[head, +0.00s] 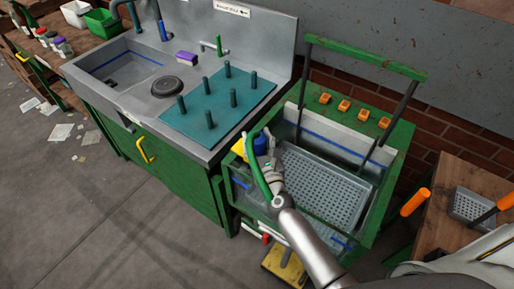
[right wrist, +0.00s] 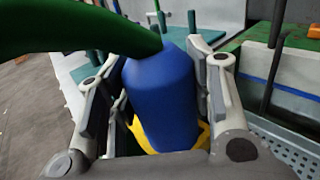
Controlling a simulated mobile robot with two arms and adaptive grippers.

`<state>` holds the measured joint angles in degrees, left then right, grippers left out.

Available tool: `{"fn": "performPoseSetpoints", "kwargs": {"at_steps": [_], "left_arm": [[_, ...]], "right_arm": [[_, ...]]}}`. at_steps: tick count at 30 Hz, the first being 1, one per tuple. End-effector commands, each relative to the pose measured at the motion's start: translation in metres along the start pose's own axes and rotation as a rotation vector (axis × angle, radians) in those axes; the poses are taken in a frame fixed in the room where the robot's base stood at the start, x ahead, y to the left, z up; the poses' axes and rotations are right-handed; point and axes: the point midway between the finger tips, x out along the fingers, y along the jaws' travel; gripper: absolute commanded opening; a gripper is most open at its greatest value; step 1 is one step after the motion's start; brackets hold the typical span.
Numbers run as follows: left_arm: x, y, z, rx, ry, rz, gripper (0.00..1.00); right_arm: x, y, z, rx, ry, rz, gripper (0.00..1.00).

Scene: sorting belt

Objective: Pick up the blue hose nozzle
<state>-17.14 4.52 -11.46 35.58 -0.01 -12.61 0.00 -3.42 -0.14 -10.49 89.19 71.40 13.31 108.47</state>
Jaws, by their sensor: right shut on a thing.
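The blue hose nozzle (right wrist: 160,100) stands between the fingers of my right gripper (right wrist: 153,82) in the right wrist view. The pads are shut on its sides. In the head view the blue nozzle (head: 261,143) shows at the left rim of the green wash unit (head: 398,160), partly hidden by my right gripper (head: 268,164) and a green hose (head: 258,178). A yellow part (head: 240,150) lies beside it, and yellow (right wrist: 203,136) also shows below the nozzle in the wrist view. My left gripper is not in view.
The wash unit holds a perforated grey tray (head: 330,172) under a raised green-topped frame (head: 365,56). To the left is a sink counter with a teal peg board (head: 217,108). At right a wooden table (head: 445,215) carries orange-handled tools.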

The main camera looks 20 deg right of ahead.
Motion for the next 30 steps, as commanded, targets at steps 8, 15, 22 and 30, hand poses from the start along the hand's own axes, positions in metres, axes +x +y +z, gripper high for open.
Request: {"fn": "performPoseSetpoints", "kwargs": {"at_steps": [8, 15, 22, 30], "left_arm": [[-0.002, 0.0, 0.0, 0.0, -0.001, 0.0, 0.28], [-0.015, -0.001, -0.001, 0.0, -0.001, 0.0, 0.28], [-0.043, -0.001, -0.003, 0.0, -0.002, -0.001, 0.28], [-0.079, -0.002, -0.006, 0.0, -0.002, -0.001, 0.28]], "right_arm": [[0.0, 0.0, 0.002, 0.001, -0.001, 0.0, 0.16], [0.0, 0.0, 0.018, 0.001, -0.002, 0.0, 0.16], [0.0, 0.0, 0.048, 0.002, -0.001, -0.001, 0.16], [0.0, 0.0, 0.087, 0.002, -0.001, 0.0, 0.16]]}}
